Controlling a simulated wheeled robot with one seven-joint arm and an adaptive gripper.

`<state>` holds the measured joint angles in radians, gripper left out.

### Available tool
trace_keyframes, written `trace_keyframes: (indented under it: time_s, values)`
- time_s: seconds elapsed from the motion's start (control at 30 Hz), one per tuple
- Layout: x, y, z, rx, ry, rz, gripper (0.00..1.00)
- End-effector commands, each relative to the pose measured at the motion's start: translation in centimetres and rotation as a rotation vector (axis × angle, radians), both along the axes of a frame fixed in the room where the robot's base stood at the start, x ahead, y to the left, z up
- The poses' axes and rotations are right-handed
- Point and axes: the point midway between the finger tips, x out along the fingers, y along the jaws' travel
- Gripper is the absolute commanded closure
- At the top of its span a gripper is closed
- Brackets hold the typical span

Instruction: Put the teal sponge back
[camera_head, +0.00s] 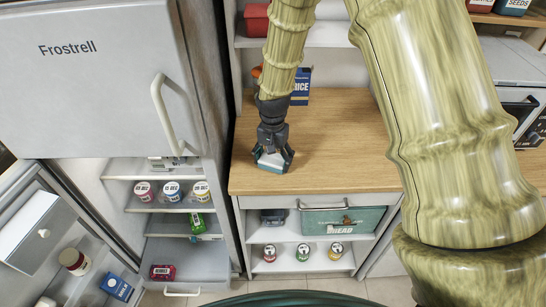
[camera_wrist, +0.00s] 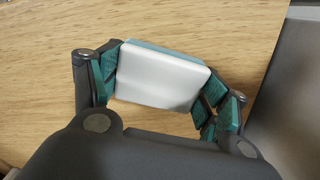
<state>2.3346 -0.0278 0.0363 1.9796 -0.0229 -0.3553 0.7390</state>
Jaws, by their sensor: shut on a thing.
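My gripper (camera_head: 271,155) points down at the wooden counter (camera_head: 340,150), near its front left corner. It is shut on the teal sponge (camera_head: 270,166), which shows a white face and a teal edge. In the wrist view, the sponge (camera_wrist: 160,75) sits between the teal finger pads of my gripper (camera_wrist: 160,85), with its white face toward the camera. The sponge is at or just above the counter top; I cannot tell whether it touches.
A fridge (camera_head: 90,80) stands open at left with cans and packets inside. A blue rice box (camera_head: 301,86) stands at the counter's back. Below are shelves with several cans (camera_head: 303,252) and a teal bread box (camera_head: 342,221). The counter's middle is clear.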

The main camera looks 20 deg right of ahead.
Motion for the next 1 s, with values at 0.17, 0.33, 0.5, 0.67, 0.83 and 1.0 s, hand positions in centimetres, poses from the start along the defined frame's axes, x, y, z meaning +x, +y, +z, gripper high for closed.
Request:
trace_keyframes:
  time_s: [0.17, 0.33, 0.5, 0.67, 0.83, 1.0]
  values:
    - [0.03, 0.01, -0.19, 0.000, -0.001, 0.000, 0.47]
    - [0.01, 0.02, -0.31, 0.000, -0.001, 0.000, 0.47]
    - [0.02, 0.02, -0.48, 0.000, -0.001, 0.000, 0.12]
    - [0.02, 0.02, -0.47, 0.000, -0.001, 0.000, 0.03]
    - [0.02, 0.02, -0.47, 0.000, -0.001, 0.000, 0.03]
    - [0.04, 0.02, -0.03, 0.000, -0.001, 0.000, 0.03]
